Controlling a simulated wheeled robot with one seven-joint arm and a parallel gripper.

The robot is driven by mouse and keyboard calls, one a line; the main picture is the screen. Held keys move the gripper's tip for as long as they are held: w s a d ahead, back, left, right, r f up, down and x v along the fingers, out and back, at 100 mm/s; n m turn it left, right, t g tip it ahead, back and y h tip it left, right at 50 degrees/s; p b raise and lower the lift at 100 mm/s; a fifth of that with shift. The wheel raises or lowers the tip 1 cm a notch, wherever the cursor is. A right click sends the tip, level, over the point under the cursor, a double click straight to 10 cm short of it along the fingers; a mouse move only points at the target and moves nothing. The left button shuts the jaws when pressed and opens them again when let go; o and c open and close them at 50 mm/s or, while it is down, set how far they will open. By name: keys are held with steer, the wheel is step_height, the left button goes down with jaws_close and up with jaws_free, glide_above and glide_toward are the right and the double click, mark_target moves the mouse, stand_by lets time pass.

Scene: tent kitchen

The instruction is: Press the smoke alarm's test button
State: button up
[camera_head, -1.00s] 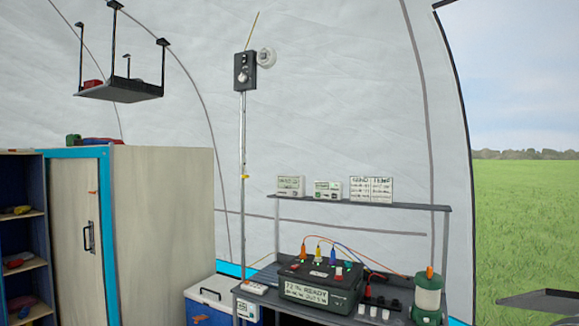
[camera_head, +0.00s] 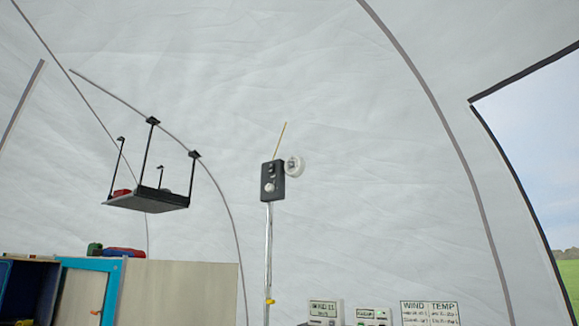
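A small round white device (camera_head: 295,166), which looks like the smoke alarm, is at mid-picture, just right of the top of a black box (camera_head: 272,180) on a metal pole. A darker spot shows near its middle, but it is too small to tell whether this is the test button. I cannot tell whether it is fixed to the tent wall or to the box. My gripper is not in view.
A black hanging shelf (camera_head: 148,199) with a red item hangs at the left. A pale cabinet (camera_head: 178,292) stands below it. Small display boxes (camera_head: 325,311) and a wind and temperature sign (camera_head: 430,313) line the bottom right. The tent opening is at right.

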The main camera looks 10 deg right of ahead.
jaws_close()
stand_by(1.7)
